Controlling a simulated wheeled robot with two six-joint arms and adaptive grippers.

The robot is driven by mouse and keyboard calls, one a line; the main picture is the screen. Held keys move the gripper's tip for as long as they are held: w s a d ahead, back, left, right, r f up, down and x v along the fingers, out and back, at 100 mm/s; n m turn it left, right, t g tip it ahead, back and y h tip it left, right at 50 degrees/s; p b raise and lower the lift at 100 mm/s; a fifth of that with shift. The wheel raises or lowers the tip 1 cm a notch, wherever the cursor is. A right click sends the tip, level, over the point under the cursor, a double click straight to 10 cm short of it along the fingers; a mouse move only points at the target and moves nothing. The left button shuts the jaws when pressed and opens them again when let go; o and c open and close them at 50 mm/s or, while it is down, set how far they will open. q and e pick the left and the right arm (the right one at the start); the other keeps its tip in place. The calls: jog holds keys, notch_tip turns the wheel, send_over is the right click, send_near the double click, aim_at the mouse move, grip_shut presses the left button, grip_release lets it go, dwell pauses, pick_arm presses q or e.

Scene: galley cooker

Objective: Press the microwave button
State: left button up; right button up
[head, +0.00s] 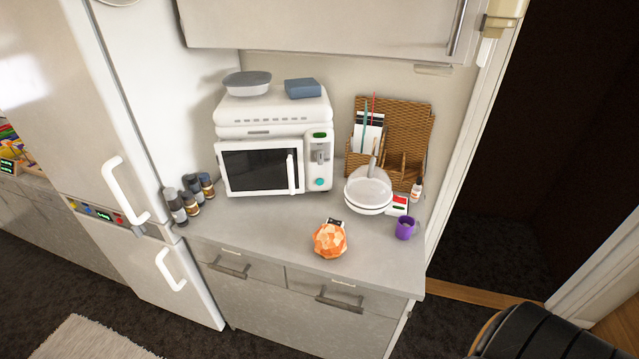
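A white microwave (230,187) stands on the grey counter against the back wall, with its dark-windowed door shut. The door has a white vertical handle (291,173) on its right side. The control panel (320,165) is right of the door, with a small green display (319,135) at its top. A round teal button (319,182) sits low on the panel, and nothing covers it. Neither of my grippers shows in the head view.
The counter (265,235) holds several dark-lidded jars (190,197) left of the microwave. To its right are a white scale with a bowl (368,190), a wicker organizer (405,130) and a purple cup (405,228). An orange bag (329,240) lies in front. A fridge (70,100) stands left.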

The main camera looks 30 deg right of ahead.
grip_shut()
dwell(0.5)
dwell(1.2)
